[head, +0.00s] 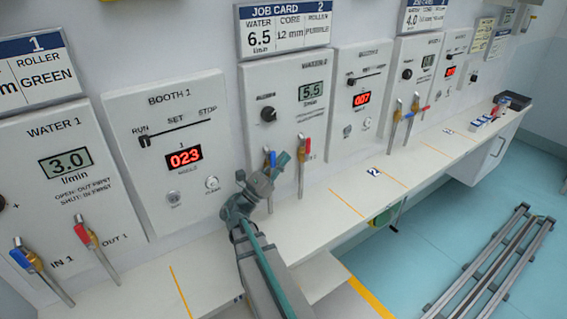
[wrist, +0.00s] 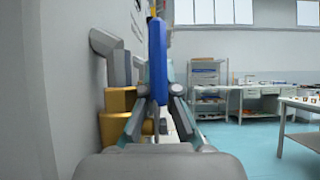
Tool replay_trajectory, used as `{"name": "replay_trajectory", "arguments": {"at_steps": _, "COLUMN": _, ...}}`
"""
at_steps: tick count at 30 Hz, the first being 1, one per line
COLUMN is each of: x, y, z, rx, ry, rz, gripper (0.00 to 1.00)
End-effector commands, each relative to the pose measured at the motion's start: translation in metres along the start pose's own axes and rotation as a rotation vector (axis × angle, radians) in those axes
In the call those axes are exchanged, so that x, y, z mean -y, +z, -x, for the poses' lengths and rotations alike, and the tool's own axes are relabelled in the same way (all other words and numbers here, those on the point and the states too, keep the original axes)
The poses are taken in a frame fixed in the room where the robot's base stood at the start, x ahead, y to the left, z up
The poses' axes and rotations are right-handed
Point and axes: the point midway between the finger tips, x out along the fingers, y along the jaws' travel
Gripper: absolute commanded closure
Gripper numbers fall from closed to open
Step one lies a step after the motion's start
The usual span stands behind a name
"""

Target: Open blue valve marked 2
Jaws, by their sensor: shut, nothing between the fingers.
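The Water 2 panel (head: 288,78) shows 5.5 l/min on its display. Its blue-handled valve (head: 269,156) sits at the panel's lower left, partly hidden behind my gripper (head: 264,180). In the wrist view the blue handle (wrist: 158,62) stands upright just ahead of my gripper (wrist: 159,104), with the brass valve body (wrist: 117,112) to its left. My gripper is shut with nothing held; I cannot tell whether it touches the handle. The red-handled valve (head: 305,147) of the same panel is to the right.
A job card (head: 284,30) above reads water 6.5 l/min. Water 1 (head: 62,180) and Booth 1 (head: 168,125) panels are to the left, more panels to the right. The white bench ledge (head: 330,200) runs below. Metal rails (head: 490,265) lie on the floor.

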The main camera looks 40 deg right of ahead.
Motion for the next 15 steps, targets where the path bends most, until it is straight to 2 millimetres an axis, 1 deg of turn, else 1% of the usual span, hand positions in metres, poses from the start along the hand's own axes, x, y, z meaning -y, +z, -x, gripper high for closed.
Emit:
{"name": "replay_trajectory", "arguments": {"at_steps": 3, "x": 0.0001, "y": 0.0038, "z": 0.0007, "rx": 0.005, "ry": 0.001, "rz": -0.002, "gripper": 1.0}}
{"name": "replay_trajectory", "arguments": {"at_steps": 15, "x": -0.0001, "y": 0.0072, "z": 0.0013, "rx": 0.008, "ry": 0.002, "rz": -0.003, "gripper": 1.0}}
